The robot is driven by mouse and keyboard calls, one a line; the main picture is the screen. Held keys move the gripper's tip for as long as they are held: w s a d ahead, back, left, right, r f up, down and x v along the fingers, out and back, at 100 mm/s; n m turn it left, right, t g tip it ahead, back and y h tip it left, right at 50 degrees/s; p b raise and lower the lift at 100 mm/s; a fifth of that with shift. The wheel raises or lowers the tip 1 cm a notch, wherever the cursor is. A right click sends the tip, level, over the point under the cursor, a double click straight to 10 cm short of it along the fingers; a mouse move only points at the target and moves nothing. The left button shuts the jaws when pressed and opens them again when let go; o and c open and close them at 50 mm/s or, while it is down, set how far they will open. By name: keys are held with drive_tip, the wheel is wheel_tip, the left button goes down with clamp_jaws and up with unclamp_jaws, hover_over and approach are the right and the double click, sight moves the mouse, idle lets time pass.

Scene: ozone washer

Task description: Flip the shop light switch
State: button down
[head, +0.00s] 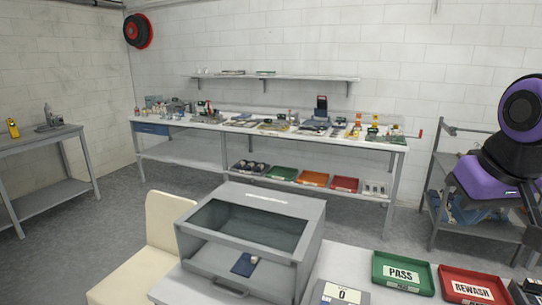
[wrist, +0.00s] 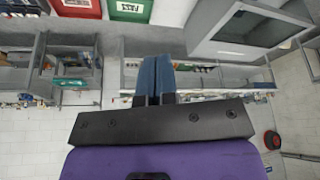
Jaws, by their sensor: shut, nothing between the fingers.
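I cannot make out a shop light switch in either view. The white block wall (head: 290,45) behind the workbench shows no switch plate that I can pick out. My gripper (wrist: 154,62) shows in the wrist view with its two blue fingers together and nothing held. Shelving and benches lie beyond the fingers, well apart from them. In the head view my purple and black arm is at the right edge, and it hides part of the wall and rack there.
A grey washer box (head: 312,245) with a window stands in front. A green PASS tray (head: 378,275) and a red REWASH tray (head: 446,285) sit beside it. A cluttered workbench (head: 165,158) lines the back wall. Grey floor (head: 125,180) is clear at left.

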drive_tip(key=s+r, duration=0.2)
drive_tip(key=s, duration=0.4)
drive_tip(key=shift+d+r+t, duration=0.25)
drive_tip(key=shift+d+t, duration=0.05)
drive_tip(key=shift+t, duration=0.1)
